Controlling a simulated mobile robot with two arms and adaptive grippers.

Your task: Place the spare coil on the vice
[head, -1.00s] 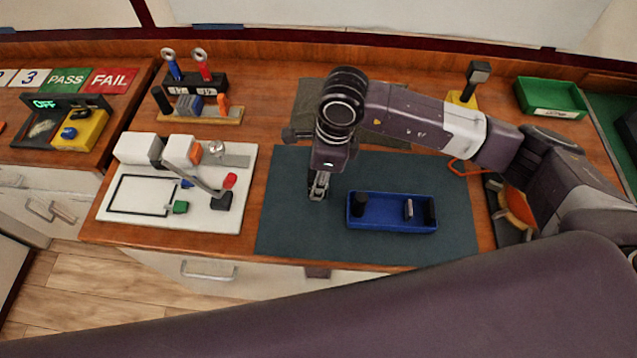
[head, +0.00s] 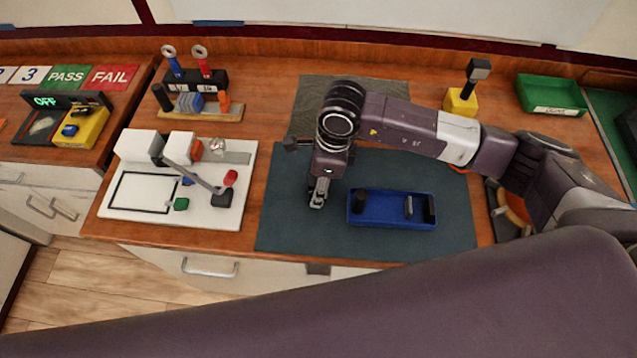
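My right gripper (head: 318,193) points down over the dark green mat (head: 285,225), left of a blue tray (head: 385,220). Its fingers look close together, but whether they are open or hold something is too small to tell. The tray holds a dark cylinder (head: 359,202) at its left end, an upright silvery piece (head: 408,207) and a dark piece (head: 430,208) at its right end. I cannot tell which item is the spare coil. A white board with a lever clamp (head: 190,177) stands to the left; I cannot identify the vice for certain. My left gripper is out of view.
A wooden rack (head: 205,113) and a holder with red and blue tools (head: 195,80) stand at the back left. A green bin (head: 551,95) and a yellow-based post (head: 460,102) are at the back right. The mat's left and front parts are clear.

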